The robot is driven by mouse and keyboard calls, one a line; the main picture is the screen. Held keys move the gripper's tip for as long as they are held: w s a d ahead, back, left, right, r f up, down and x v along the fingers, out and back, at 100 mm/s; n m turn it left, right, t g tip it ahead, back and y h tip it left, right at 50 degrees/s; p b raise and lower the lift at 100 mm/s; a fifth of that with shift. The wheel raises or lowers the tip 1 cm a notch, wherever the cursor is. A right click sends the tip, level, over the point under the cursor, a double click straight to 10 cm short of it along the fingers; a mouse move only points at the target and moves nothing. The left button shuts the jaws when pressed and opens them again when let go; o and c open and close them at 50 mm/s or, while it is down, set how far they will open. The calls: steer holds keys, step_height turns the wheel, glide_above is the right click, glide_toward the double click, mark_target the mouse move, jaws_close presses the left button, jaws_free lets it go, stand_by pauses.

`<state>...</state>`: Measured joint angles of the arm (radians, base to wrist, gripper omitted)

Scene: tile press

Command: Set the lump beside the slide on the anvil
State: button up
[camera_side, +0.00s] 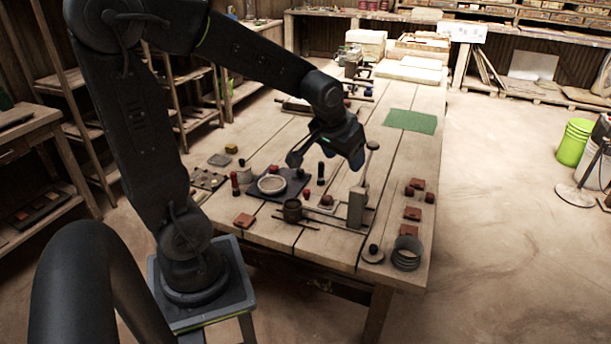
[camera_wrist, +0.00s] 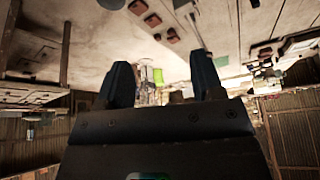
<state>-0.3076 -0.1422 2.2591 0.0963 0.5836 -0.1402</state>
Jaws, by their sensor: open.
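My gripper (camera_side: 325,165) is in the air over the middle of the table, with its fingers apart. In the wrist view its two dark fingers (camera_wrist: 164,78) frame an empty gap. Below and right of it stands a press with a grey upright block (camera_side: 357,207) and low rails (camera_side: 318,224) that look like the slide. A small dark lump (camera_side: 326,200) sits beside the rails, left of the block. Another dark lump (camera_side: 373,248) sits on a round pale disc (camera_side: 372,257) in front of the block. I cannot tell for sure which part is the anvil.
A dark board with a round dish (camera_side: 271,184) lies to the left, near a brown pot (camera_side: 292,211). Red tiles (camera_side: 412,214) with dark lumps lie to the right, by a coiled ring (camera_side: 407,253). A knobbed lever (camera_side: 372,146) rises close to my gripper. A green mat (camera_side: 410,121) lies farther back.

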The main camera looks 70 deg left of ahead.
steer(key=s+d+r+m+h, duration=0.2)
steer(key=s+d+r+m, duration=0.2)
steer(key=s+d, duration=0.7)
steer(key=shift+s+d+r+t, duration=0.25)
steer(key=shift+s+r+t, duration=0.25)
steer(key=shift+s, duration=0.75)
steer(key=shift+r, duration=0.1)
steer(key=shift+c, duration=0.2)
